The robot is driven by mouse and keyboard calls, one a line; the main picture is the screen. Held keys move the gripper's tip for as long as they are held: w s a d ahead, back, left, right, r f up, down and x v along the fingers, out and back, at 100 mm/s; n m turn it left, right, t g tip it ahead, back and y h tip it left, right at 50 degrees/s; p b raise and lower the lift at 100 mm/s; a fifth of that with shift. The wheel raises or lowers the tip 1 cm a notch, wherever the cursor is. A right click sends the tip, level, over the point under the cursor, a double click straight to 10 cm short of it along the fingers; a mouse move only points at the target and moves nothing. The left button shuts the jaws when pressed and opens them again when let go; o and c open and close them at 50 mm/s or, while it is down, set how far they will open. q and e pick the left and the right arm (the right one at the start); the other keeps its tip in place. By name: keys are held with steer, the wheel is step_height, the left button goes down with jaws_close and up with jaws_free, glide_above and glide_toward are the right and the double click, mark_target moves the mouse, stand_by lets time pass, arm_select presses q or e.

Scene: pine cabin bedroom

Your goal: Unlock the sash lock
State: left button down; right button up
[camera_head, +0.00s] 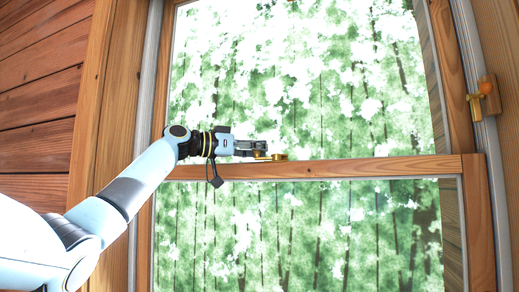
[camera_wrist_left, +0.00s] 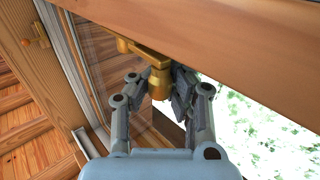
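The brass sash lock (camera_head: 277,157) sits on the wooden meeting rail of the window in the head view. In the left wrist view its round brass post (camera_wrist_left: 158,84) and flat arm (camera_wrist_left: 143,52) show close up, under the wooden rail. My left gripper (camera_head: 262,149) reaches it from the left. In the left wrist view the gripper (camera_wrist_left: 159,80) has a grey finger on each side of the post, close against it, and looks shut on it. The fingers hide part of the lock in the head view. My right gripper is in neither view.
The wooden meeting rail (camera_head: 370,167) runs across the window, with glass above and below. A brass piece with an orange knob (camera_head: 486,87) sits on the right jamb. Plank wall (camera_head: 38,105) lies at the left.

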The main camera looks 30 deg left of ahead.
arm_select(q)
steer(key=shift+s+t+y, duration=0.1)
steer(key=shift+t+y, duration=0.2)
steer(key=shift+y, duration=0.1)
steer(key=shift+s+d+r+n+t+y+p, duration=0.1)
steer(key=shift+s+n+t+y+p, duration=0.15)
steer(key=shift+n+y+p, duration=0.3)
steer(key=shift+s+r+n+t+y+p, duration=0.1)
steer(key=shift+n+t+y+p, duration=0.15)
steer(key=shift+n+y+p, duration=0.3)
steer(key=s+d+n+g+y, duration=0.1)
steer(key=d+n+g+y, duration=0.1)
steer(key=n+y, duration=0.6)
steer(key=s+d+f+n+g+y, duration=0.1)
steer(key=d+n+g+y, duration=0.2)
steer(key=y, duration=1)
steer(key=shift+s+f+n+g+y+b, duration=0.15)
steer(key=shift+s+n+g+y+b, duration=0.25)
steer(key=shift+n+g, duration=1.5)
steer(key=shift+d+n+t, duration=0.1)
steer(key=shift+n+t, duration=0.5)
